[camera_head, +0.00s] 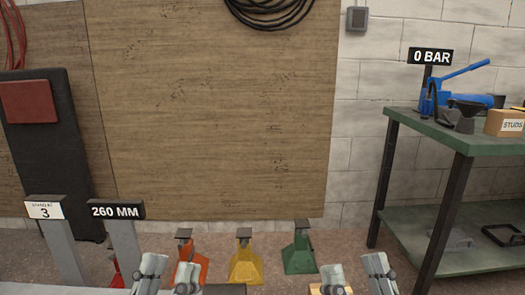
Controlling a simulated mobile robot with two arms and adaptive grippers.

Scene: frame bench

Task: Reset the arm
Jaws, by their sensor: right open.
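My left gripper (168,275) shows at the bottom edge, left of centre, with its two pale grey fingers a small gap apart. I cannot tell whether something sits between them lower down. My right gripper (357,275) is at the bottom edge, right of centre. Its fingers are spread and nothing shows between them. The lower parts of both grippers and my arms are cut off by the frame edge.
Orange (190,262), yellow (244,260) and green (299,253) stands are on the floor. A green workbench (445,132) at right holds a blue tool (460,97) and a cardboard box (505,123). Posts with a "3" sign (45,210) and "260 MM" sign (116,210) stand left.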

